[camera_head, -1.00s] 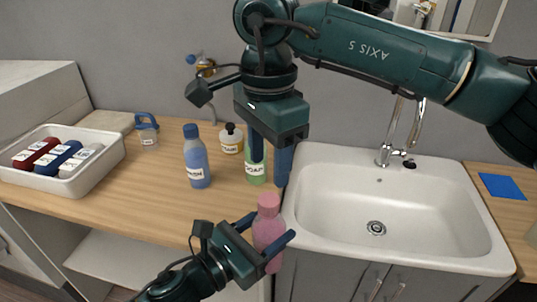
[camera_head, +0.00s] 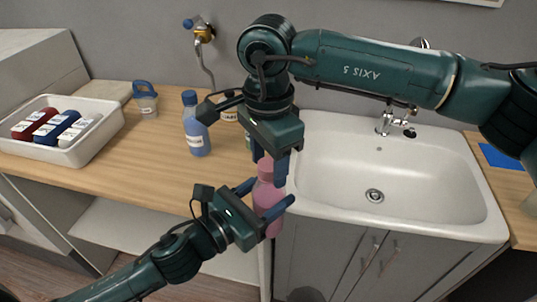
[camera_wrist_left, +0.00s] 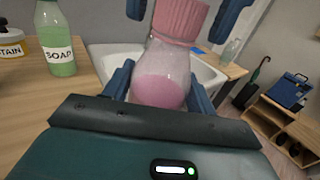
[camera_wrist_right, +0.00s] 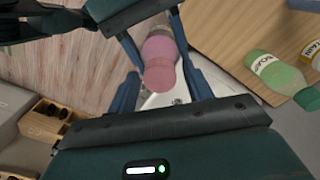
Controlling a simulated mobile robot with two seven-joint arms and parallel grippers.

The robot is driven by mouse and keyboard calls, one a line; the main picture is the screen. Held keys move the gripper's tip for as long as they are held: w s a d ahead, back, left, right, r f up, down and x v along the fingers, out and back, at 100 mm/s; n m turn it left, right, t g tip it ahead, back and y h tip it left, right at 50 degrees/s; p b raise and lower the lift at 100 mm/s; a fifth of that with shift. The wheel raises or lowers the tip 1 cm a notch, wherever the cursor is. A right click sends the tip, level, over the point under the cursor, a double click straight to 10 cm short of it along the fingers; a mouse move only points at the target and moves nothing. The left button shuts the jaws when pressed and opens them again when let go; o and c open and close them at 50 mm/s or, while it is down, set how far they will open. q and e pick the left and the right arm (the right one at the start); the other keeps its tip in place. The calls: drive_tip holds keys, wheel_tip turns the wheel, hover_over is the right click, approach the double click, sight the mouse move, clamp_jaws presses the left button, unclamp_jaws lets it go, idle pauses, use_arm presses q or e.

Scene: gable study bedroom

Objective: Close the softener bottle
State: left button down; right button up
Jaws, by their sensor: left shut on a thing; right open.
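The softener bottle (camera_head: 268,200) is pink and see-through, with pink liquid in its lower part in the left wrist view (camera_wrist_left: 160,88). My left gripper (camera_head: 268,194) is shut on its body and holds it upright in front of the counter edge. A ribbed pink cap (camera_wrist_left: 180,18) sits on top of the bottle; I cannot tell how tightly it is seated. My right gripper (camera_head: 269,164) points down over the bottle. Its open fingers stand on either side of the cap, which also shows between them in the right wrist view (camera_wrist_right: 158,76).
A blue bottle (camera_head: 196,125) stands on the wooden counter (camera_head: 150,155). A green soap bottle (camera_wrist_left: 60,40) and a stain bottle (camera_wrist_left: 8,45) stand nearby. A white tray (camera_head: 110,135) holds several small bottles at left. A white sink (camera_head: 420,190) lies to the right.

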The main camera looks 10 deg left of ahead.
drive_tip(key=shift+c, duration=0.5)
drive_tip(key=c, duration=0.9)
drive_tip(key=o, duration=1.2)
drive_tip(key=shift+c, duration=0.2)
wheel_tip(320, 180, up, 12)
